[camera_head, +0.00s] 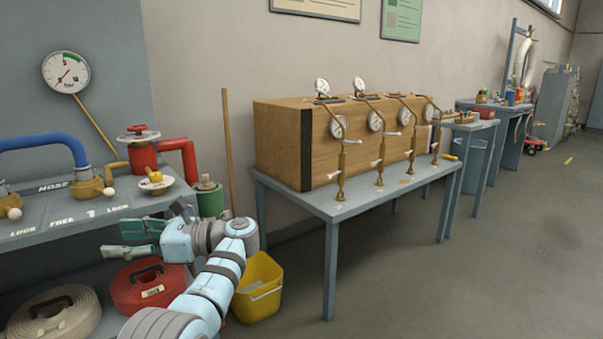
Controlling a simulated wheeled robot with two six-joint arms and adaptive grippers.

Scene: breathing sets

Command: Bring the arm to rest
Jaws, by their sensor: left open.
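My left arm (205,290) comes in from the bottom and reaches up and to the left in the head view. My right gripper is not in view.
The grey bench (60,232) carries a blue hose (45,140), a red valve (140,150) and brass fittings. A yellow bucket (258,290) stands beside my arm. A table (345,208) with a wooden gauge cabinet (280,145) is to the right. Open floor (480,270) lies right.

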